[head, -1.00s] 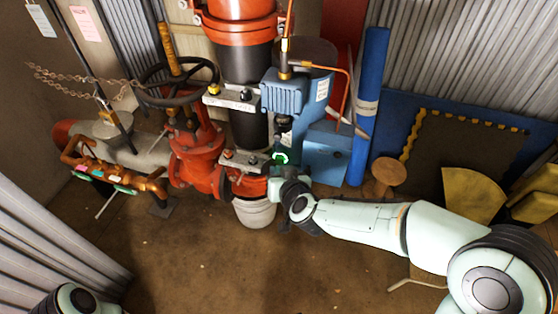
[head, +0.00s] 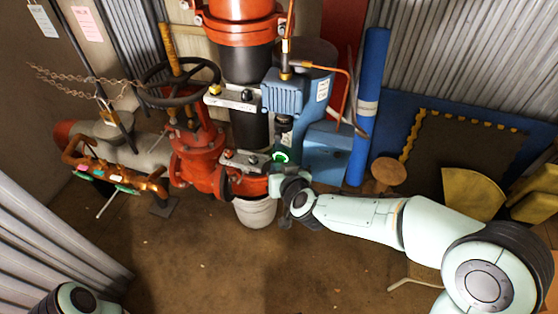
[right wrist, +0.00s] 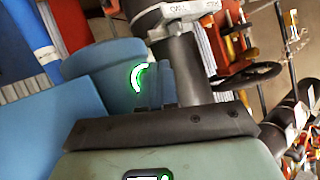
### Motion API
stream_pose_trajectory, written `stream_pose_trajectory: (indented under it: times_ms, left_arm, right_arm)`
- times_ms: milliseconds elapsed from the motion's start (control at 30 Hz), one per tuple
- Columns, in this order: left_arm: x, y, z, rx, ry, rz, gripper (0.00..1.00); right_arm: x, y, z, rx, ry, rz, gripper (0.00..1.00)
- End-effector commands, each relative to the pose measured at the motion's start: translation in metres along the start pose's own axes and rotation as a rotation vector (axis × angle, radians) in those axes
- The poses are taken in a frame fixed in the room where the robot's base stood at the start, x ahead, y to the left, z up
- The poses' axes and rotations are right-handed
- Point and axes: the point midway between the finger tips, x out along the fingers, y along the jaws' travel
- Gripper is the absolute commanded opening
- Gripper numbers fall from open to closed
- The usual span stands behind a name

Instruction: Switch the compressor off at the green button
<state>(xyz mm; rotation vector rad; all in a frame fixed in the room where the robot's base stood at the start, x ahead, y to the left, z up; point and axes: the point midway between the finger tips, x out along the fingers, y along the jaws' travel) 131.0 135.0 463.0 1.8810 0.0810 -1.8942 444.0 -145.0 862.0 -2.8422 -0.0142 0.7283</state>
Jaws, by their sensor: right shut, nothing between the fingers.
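The blue compressor (head: 283,95) stands by the black and red riser pipe in the head view. Its green button (head: 281,157) glows as a lit ring low on the front. In the right wrist view the green button (right wrist: 139,77) is a bright arc, partly hidden behind my fingers. My right gripper (head: 279,171) is shut and empty, just below and in front of the button. Its fingers (right wrist: 156,88) also show in the right wrist view. I cannot tell whether they touch the button. My left gripper is out of view; only part of my left arm shows at the lower left.
A red valve with a black handwheel (head: 178,84) stands left of the riser. A white bucket (head: 256,212) sits under the pipe. A blue roll (head: 369,105) stands right of the compressor, near a round wooden stool (head: 388,171). The floor in front is clear.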

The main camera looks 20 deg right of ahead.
Motion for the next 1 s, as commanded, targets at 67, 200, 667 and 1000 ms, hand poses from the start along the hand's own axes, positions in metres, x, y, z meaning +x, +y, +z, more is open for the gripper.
stream_pose_trajectory:
  times_ms: [67, 200, 667, 1000]
  left_arm:
    - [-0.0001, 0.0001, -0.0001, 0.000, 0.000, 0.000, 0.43]
    - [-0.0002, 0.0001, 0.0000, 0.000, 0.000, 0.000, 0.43]
    - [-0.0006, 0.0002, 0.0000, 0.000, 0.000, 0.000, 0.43]
    - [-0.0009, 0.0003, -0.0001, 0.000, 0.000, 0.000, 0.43]
  right_arm:
    - [0.0020, 0.0073, -0.0024, 0.004, 0.005, 0.015, 0.00]
    - [0.0033, 0.0094, -0.0032, 0.004, 0.005, 0.017, 0.00]
    - [0.0071, 0.0144, -0.0078, 0.006, 0.010, 0.023, 0.00]
    - [0.0093, 0.0165, -0.0107, 0.006, 0.013, 0.023, 0.00]
